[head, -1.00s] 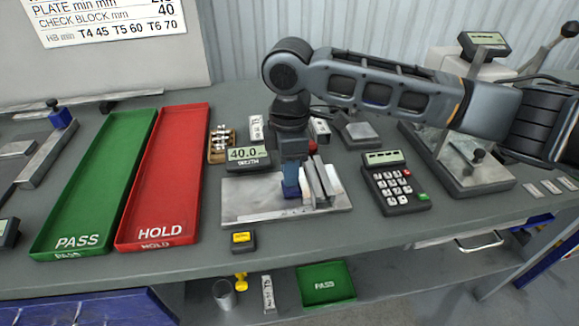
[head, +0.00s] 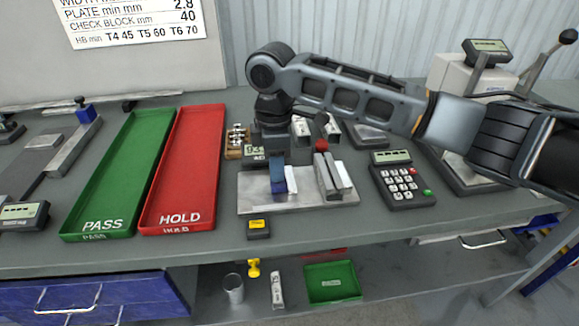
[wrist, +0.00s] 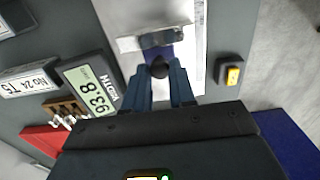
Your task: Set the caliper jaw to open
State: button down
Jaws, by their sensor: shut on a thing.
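The caliper is a bright metal base (head: 255,203) at the middle of the bench, with upright steel plates (head: 326,175) on its right part. My gripper (wrist: 160,85) points down over its left part. In the wrist view its two blue fingers stand either side of the black knob (wrist: 160,68) of the caliper's sliding jaw, shut on it. Part of the blue jaw (wrist: 156,50) shows beyond the knob. A gap lies between the jaw and the steel plates. The caliper's display (wrist: 85,84) appears to read 93.8 in the wrist view; my arm partly hides it in the head view.
A red HOLD tray (head: 185,165) and green PASS tray (head: 115,170) lie left. A keypad (head: 402,182) stands right, a small yellow-topped box (head: 258,228) in front. A rack of small parts (head: 236,141) and labelled blocks (head: 301,128) stand behind.

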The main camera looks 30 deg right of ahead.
jog(key=shift+w+a, duration=0.2)
jog(key=shift+a, duration=0.2)
jog(key=c, duration=0.9)
grip_release()
jog(key=shift+a, duration=0.1)
jog(key=shift+c, duration=0.2)
jog(key=shift+r+b, duration=0.5)
jog(key=shift+r, duration=3.4)
